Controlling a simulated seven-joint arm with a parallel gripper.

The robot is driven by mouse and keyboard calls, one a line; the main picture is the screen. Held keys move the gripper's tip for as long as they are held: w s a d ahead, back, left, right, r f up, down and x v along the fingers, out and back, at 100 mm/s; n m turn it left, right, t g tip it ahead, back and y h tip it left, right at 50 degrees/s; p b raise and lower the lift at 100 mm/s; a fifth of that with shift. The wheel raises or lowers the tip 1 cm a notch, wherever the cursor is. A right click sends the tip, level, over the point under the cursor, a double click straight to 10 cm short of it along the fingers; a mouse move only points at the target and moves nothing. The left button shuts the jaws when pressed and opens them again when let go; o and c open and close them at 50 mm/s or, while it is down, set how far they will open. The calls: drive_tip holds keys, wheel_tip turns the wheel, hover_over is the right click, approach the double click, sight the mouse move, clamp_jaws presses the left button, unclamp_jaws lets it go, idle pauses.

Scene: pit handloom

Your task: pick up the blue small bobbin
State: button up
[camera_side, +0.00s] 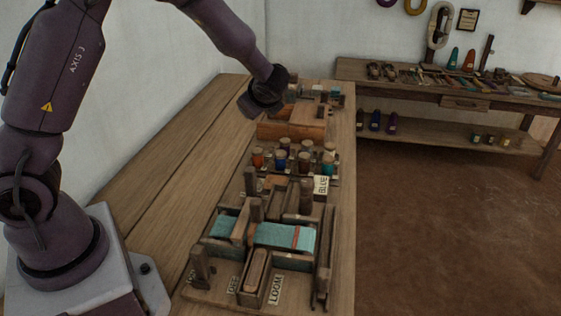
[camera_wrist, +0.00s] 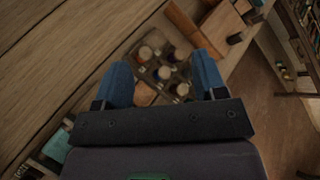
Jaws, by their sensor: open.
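A small bobbin with a blue body (camera_side: 280,160) and a pale top stands upright in the front row of a bobbin rack in the side view. An orange-brown bobbin (camera_side: 258,158) stands left of it and a dark one (camera_side: 304,162) right of it. In the wrist view several round bobbin tops (camera_wrist: 164,73) show between my finger tips, but which one is blue I cannot tell. My gripper (camera_wrist: 161,60) is open and empty, its two blue fingers spread wide. In the side view it hangs above and behind the rack, its fingers not clearly visible.
A small loom with teal cloth (camera_side: 272,235) stands in front of the rack, and a "BLUE" label (camera_side: 321,186) lies between them. A wooden block (camera_side: 292,129) stands behind the rack. The bench's left side (camera_side: 160,180) is bare. A second table (camera_side: 450,100) stands at the back right.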

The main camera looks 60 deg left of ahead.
sight(281, 157)
drive_tip(key=w+f+m+t, duration=0.1)
drive_tip(key=w+f+m, duration=0.1)
drive_tip(key=f, duration=0.3)
drive_tip(key=w+f+m+t, duration=0.1)
drive_tip(key=w+f+m, duration=0.1)
drive_tip(key=f+m, duration=0.2)
drive_tip(key=w+f+m+t+y, duration=0.1)
drive_tip(key=w+f+m, duration=0.2)
drive_tip(key=f, duration=0.3)
drive_tip(key=shift+a, duration=0.35)
drive_tip(key=shift+f, duration=0.35)
wheel_tip(281, 157, down, 3)
drive_tip(key=shift+r, duration=0.1)
drive_tip(key=shift+x, duration=1.05)
drive_tip(key=shift+w+a+f, duration=0.2)
drive_tip(key=shift+a+f, duration=0.05)
drive_tip(key=shift+a, duration=0.1)
drive_tip(key=c, duration=1)
